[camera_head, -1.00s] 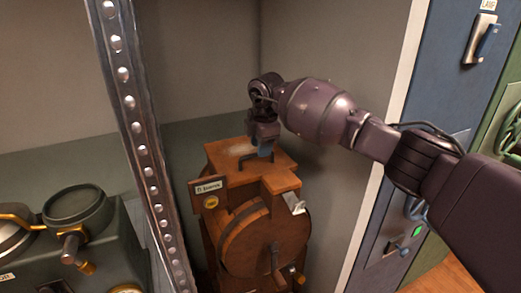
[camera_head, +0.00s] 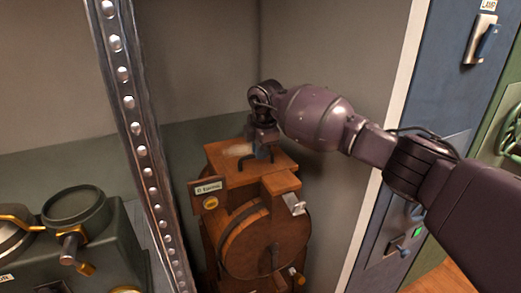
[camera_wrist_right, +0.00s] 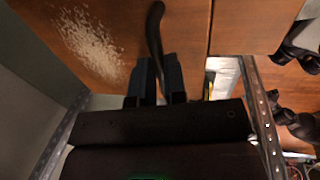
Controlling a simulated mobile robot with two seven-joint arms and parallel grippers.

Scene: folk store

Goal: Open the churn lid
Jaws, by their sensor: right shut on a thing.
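The wooden churn (camera_head: 262,240) stands in the corner below my right arm, with a round drum front, a crank and a small label plate. Its flat lid (camera_head: 275,168) is on top and looks closed. A dark curved handle (camera_head: 226,165) rises from the lid; it also shows in the right wrist view (camera_wrist_right: 155,30). My right gripper (camera_head: 263,152) is over the lid, and in the right wrist view its fingers (camera_wrist_right: 155,85) are shut on the handle. A pale worn patch (camera_wrist_right: 90,40) lies beside the handle. My left gripper is not in view.
A perforated metal post (camera_head: 146,150) stands left of the churn. A green-grey machine with round pans (camera_head: 75,215) is beyond it. A blue panel with a lever (camera_head: 480,45) and a green light is at the right. Walls close in behind the churn.

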